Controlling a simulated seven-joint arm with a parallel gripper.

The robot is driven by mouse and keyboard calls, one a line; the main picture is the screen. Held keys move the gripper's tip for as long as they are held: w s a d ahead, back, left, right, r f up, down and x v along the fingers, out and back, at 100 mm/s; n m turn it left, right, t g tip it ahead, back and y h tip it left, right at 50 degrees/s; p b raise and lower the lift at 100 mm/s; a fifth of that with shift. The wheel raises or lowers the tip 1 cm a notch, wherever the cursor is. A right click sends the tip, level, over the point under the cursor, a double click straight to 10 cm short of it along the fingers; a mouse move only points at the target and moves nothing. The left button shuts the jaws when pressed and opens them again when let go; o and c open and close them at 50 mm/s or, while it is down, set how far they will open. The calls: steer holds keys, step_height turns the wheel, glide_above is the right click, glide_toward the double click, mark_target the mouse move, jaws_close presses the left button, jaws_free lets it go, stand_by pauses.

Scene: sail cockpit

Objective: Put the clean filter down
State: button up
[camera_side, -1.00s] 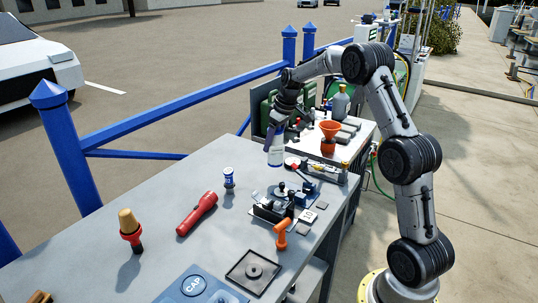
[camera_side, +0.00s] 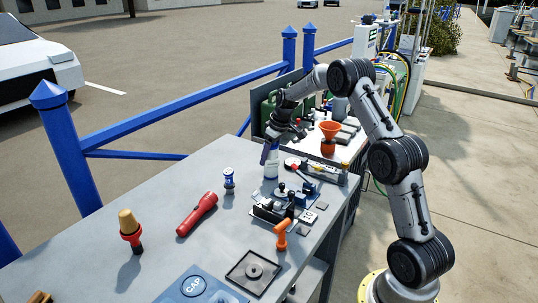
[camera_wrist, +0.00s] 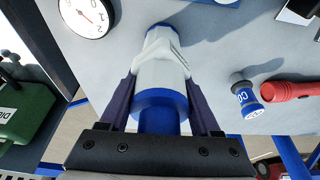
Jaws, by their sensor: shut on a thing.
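The clean filter (camera_side: 271,170), a white body with a blue band, is in my gripper (camera_side: 270,152). It stands close to upright at the far part of the grey workbench (camera_side: 160,240). In the wrist view the filter (camera_wrist: 160,72) sits between the two dark fingers of my gripper (camera_wrist: 160,90), which press on both its sides. Its lower end is at or just above the bench top; I cannot tell whether it touches.
A small blue and white canister (camera_side: 229,178) and a red flashlight (camera_side: 197,214) are left of the filter. A device with a black base (camera_side: 272,211) is in front. A round gauge (camera_wrist: 85,15) is nearby. An orange funnel (camera_side: 329,137) stands behind. Bare bench lies between.

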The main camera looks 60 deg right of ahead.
steer(key=o, duration=1.5)
steer(key=shift+f, duration=0.1)
steer(key=shift+c, duration=0.2)
steer(key=v, duration=1.2)
steer(key=s+a+r, duration=0.5)
steer(key=a+r, duration=0.2)
steer(key=a, duration=0.3)
steer(key=s+a+r+t, duration=0.2)
steer(key=s+a, duration=1.3)
steer(key=s, duration=0.2)
steer(key=s+a+f, duration=0.2)
steer(key=s+f, duration=0.2)
steer(key=s, duration=0.5)
steer(key=shift+a+f, duration=0.25)
steer(key=shift+f, duration=0.15)
